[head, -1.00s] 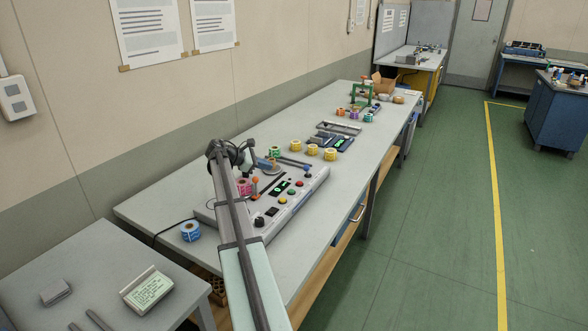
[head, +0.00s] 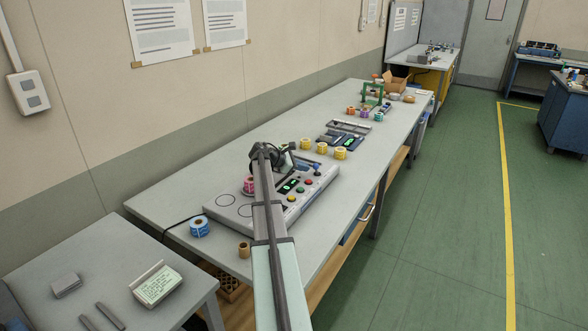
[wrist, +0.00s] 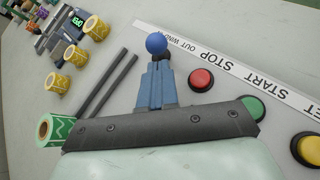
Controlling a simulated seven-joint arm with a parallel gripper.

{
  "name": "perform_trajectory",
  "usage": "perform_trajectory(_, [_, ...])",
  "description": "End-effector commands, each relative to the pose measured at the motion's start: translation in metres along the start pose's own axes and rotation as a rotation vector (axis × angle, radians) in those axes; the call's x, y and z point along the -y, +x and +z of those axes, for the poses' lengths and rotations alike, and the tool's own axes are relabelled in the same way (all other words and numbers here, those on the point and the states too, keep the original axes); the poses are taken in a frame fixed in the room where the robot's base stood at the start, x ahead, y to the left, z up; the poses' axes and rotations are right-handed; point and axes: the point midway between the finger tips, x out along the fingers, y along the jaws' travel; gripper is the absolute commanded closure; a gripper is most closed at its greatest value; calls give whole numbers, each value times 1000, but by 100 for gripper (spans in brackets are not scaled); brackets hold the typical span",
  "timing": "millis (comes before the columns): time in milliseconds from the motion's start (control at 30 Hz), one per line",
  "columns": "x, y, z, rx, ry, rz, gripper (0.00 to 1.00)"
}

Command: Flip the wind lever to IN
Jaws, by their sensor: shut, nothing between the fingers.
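The wind lever is a blue ball knob (wrist: 156,44) beside the white label strip (wrist: 235,70). The words OUT and WIND show upside down near it; I cannot read IN. In the head view a small blue knob (head: 317,172) shows at the machine's far right end. My gripper (wrist: 158,68) is shut and empty, its blue fingers pointing at the knob. The fingertips overlap the lever's base in the wrist view, so I cannot tell whether they touch it. The lever's tilt is unclear. In the head view my arm covers part of the machine (head: 225,205).
A red button (wrist: 201,79), a green button (wrist: 250,108) and a yellow button (wrist: 307,148) lie right of the fingers. Two dark bars (wrist: 105,82) and a green roll (wrist: 55,130) are on the left. Yellow rolls (head: 340,153) stand beyond the machine.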

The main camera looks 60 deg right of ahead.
Motion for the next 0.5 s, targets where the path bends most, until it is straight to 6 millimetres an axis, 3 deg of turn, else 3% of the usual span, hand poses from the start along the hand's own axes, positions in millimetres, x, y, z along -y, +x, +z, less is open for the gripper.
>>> perform_trajectory(500, [0, 6, 7, 0, -1, 1, 100])
